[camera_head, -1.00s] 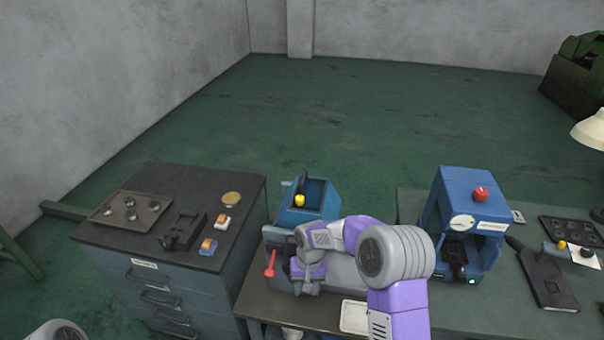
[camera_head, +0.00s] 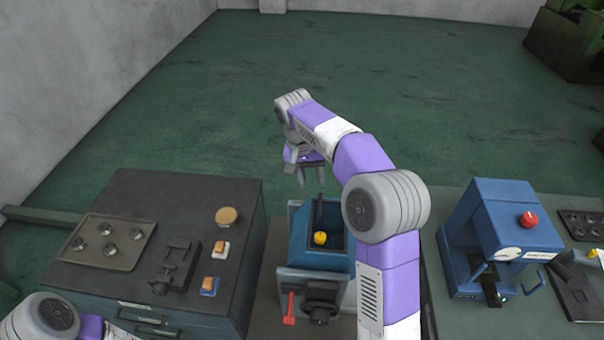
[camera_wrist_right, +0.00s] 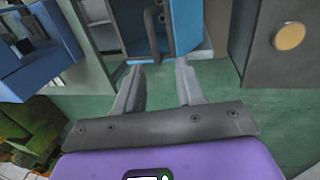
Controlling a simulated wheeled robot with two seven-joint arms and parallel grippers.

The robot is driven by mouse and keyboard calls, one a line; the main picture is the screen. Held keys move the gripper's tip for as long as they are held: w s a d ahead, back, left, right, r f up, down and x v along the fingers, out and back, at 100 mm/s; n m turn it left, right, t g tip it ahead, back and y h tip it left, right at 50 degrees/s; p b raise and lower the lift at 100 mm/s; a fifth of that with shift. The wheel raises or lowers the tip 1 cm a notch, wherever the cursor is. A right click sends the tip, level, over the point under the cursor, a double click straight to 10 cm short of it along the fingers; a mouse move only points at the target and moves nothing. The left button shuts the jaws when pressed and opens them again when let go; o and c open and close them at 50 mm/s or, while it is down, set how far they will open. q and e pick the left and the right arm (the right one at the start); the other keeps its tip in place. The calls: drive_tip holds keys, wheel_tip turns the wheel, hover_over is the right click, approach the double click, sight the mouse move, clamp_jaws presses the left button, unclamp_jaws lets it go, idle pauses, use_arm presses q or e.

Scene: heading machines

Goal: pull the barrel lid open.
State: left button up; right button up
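A blue machine (camera_head: 318,268) stands between the dark cabinet and the right bench. It has an open-topped blue box, a yellow knob (camera_head: 320,238), a red lever (camera_head: 290,308) and a dark upright handle (camera_head: 319,212) at its far side. No separate barrel lid can be made out; I cannot tell if the handle belongs to it. My right gripper (camera_head: 305,175) is beyond the machine. In the right wrist view its fingers (camera_wrist_right: 158,72) are apart and empty, pointing at the dark handle (camera_wrist_right: 153,32), not touching it. My left arm shows at the lower left; its gripper is out of view.
The dark cabinet (camera_head: 130,198) at left carries a tray (camera_head: 110,242), a black fixture (camera_head: 178,265), two switches and a round tan disc (camera_head: 228,217). A blue press (camera_head: 500,235) with a red button stands on the right bench.

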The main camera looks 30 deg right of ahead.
sight(320, 203)
drive_tip(key=x, duration=0.3)
drive_tip(key=s+x, duration=0.1)
drive_tip(key=x, duration=0.2)
drive_tip(key=shift+s+d+f, duration=0.15)
drive_tip(key=shift+s+f, duration=0.15)
drive_tip(key=shift+s, duration=0.1)
use_arm(q)
drive_tip(key=shift+s, duration=0.6)
use_arm(e)
drive_tip(key=shift+w, duration=0.1)
drive_tip(key=shift+c, duration=1.3)
use_arm(q)
drive_tip(key=shift+w, duration=0.1)
use_arm(e)
clamp_jaws()
